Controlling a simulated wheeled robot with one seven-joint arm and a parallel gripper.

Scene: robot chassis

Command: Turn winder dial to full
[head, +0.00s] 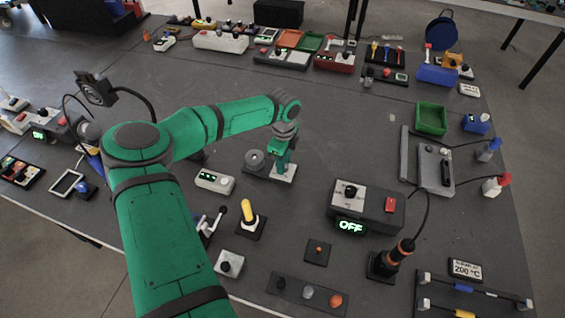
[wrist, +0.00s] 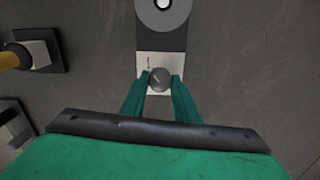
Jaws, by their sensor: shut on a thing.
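The winder is a dark base (wrist: 168,38) with a round grey spool (wrist: 162,12) at one end and a white plate (wrist: 150,64) at the other. A small grey round dial (wrist: 159,77) sits on the white plate, with a light pointer mark on its top. My gripper (wrist: 161,82) points down over the plate, its two green fingers on either side of the dial and shut on it. In the head view my gripper (head: 280,166) stands over the white plate (head: 287,177), beside the spool (head: 255,160); the dial is hidden there by the fingers.
A white box with a green display (head: 214,182) stands left of the winder. A yellow-handled lever (head: 248,214) is in front. A dark box with a red button and an "OFF" display (head: 372,207) stands to the right. The table behind the winder is clear.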

